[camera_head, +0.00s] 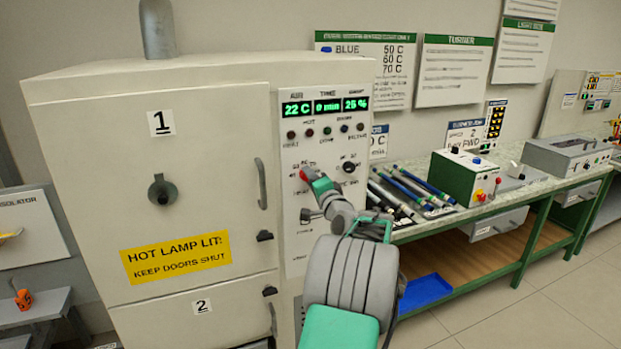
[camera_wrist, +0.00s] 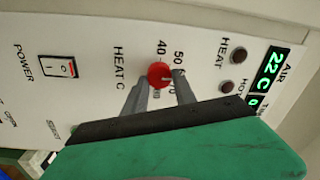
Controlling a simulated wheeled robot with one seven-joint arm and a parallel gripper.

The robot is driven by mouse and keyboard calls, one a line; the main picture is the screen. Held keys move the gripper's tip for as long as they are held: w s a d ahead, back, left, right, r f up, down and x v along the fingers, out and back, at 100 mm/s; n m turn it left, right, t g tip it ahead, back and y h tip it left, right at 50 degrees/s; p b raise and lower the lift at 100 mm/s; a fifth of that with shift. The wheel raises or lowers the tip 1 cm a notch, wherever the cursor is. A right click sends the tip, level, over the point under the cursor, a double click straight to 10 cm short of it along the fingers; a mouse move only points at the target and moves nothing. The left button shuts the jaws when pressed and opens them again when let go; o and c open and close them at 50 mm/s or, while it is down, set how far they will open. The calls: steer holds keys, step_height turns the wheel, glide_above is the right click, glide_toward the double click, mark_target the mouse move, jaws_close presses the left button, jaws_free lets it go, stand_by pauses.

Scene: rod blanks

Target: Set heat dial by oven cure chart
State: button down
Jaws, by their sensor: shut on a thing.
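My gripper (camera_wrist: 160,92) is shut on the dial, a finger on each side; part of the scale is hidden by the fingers. In the head view my gripper (camera_head: 312,178) reaches the panel at the dial. The display (camera_head: 325,106) reads 22 C, 0 min, 25 %. The cure chart (camera_head: 368,68) on the wall shows BLUE with 50 C, 60 C and 70 C lines; finer text is too small to read.
The oven (camera_head: 200,180) has door 1 and door 2 closed and a yellow hot lamp sign (camera_head: 176,257). A power switch (camera_wrist: 58,67) is near the dial. A bench (camera_head: 520,185) to the right holds several rods (camera_head: 413,190) and a green-and-white box (camera_head: 465,177).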

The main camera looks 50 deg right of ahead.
steer(key=shift+m, duration=0.5)
steer(key=c, duration=1)
jaws_free()
steer(key=b+v, duration=0.1)
steer(key=v, duration=0.6)
steer(key=shift+s+a+b, duration=0.25)
steer(key=shift+b, duration=0.1)
